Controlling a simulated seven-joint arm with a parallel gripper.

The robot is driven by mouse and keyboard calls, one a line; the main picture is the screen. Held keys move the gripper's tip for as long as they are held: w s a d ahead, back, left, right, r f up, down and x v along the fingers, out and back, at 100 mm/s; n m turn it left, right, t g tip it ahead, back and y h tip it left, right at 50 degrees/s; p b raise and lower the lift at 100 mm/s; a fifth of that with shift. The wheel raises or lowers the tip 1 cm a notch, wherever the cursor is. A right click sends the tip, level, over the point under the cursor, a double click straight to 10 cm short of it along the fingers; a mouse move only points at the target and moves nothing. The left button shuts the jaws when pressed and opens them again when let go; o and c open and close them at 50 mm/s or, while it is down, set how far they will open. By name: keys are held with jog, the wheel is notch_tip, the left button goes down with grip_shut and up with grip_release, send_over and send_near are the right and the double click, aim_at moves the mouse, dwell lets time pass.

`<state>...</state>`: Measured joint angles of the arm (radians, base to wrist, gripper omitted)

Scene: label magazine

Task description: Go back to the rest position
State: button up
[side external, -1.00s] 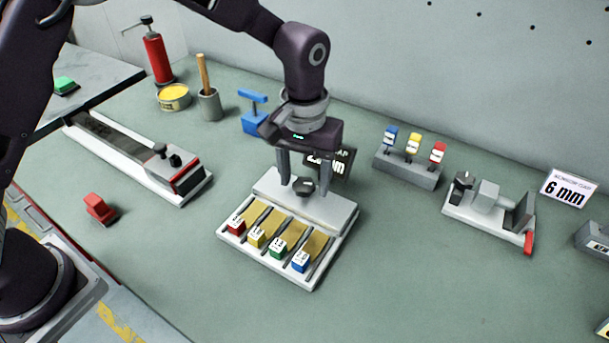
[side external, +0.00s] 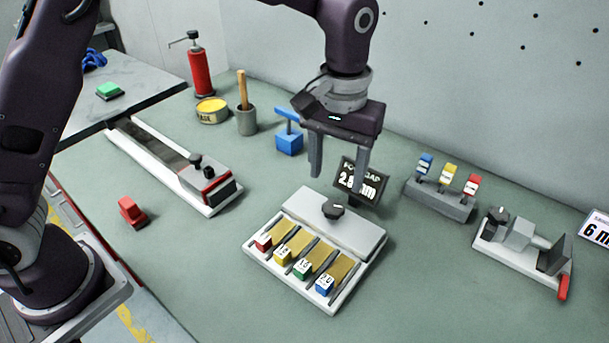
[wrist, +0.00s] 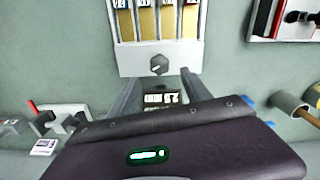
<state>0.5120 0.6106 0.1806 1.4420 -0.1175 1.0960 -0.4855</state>
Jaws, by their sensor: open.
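My gripper (side external: 338,182) is open and empty, raised above and behind the label magazine (side external: 352,232). The magazine is a pale tray with a dark knob (side external: 333,210) on its rear block. Four lanes hold yellowish strips, with red, yellow, green and blue end blocks at the front. In the wrist view, the knob (wrist: 159,65) lies ahead of and between my spread fingers (wrist: 157,98), apart from them. A dark sign reading about 2.8 mm (side external: 360,183) stands behind the magazine, close to my right finger in the side view.
A long rail fixture (side external: 170,165) and a red block (side external: 132,212) are at left. Behind stand a red bottle (side external: 200,72), yellow tin (side external: 212,110), grey cup (side external: 246,121) and blue clamp-like piece (side external: 289,140). A coloured-tag rack (side external: 440,196) and vise-like fixture (side external: 522,243) are right.

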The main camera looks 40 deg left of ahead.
jog(key=s+a+r+t+h, duration=0.1)
jog(key=s+a+r+t, duration=0.2)
jog(key=s+a+r, duration=0.95)
jog(key=s+a+f+m+t, duration=0.1)
jog(key=s+a, duration=0.1)
jog(key=s, duration=0.4)
jog(key=s+a+f+m+t+y, duration=0.1)
jog(key=s+a, duration=0.1)
jog(key=s, duration=0.4)
jog(key=shift+a+f+t, duration=0.2)
jog(key=shift+a+t, duration=0.1)
jog(key=shift+a, duration=0.1)
